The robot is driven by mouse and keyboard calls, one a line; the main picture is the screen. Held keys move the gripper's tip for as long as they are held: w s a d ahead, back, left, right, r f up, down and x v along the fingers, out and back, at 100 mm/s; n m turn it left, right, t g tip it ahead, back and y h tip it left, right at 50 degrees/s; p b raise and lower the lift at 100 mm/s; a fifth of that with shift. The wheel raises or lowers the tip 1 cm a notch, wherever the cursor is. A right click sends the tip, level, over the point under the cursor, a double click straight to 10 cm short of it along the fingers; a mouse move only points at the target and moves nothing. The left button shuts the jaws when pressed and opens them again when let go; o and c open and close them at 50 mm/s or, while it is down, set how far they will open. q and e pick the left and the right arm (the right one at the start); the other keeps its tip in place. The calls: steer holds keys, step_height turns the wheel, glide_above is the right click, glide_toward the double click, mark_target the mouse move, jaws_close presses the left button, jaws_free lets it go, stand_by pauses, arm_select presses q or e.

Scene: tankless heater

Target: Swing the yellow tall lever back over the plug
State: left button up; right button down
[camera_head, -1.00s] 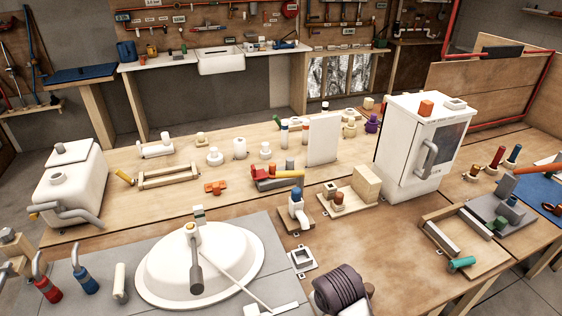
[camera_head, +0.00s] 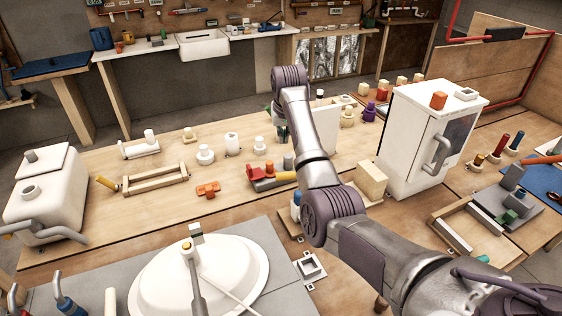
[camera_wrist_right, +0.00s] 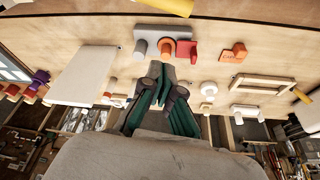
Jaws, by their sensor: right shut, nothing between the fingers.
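A yellow-orange bar (camera_head: 286,176), which looks like the lever, lies almost flat at the red base (camera_head: 262,185) on the middle of the bench. A grey upright piece (camera_head: 288,162) stands beside it. Which part is the plug I cannot tell. In the right wrist view the red part (camera_wrist_right: 187,51), an orange round part (camera_wrist_right: 167,47) and a grey bar (camera_wrist_right: 153,32) show beyond the fingers. My right gripper (camera_wrist_right: 163,82) is shut and empty, apart from these parts. In the head view it is mostly hidden behind my arm. My left gripper is out of view.
A white panel (camera_wrist_right: 86,76) stands close beside my right gripper. An orange clip (camera_head: 208,190) and a wooden frame (camera_head: 155,184) lie left of the red base. A white cabinet (camera_head: 405,130) stands to the right, and a white basin (camera_head: 240,275) is in front.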

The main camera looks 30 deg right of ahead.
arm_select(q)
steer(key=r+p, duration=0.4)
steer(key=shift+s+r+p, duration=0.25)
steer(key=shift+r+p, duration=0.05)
arm_select(e)
step_height(320, 180, down, 10)
steer(key=shift+s+f, duration=0.25)
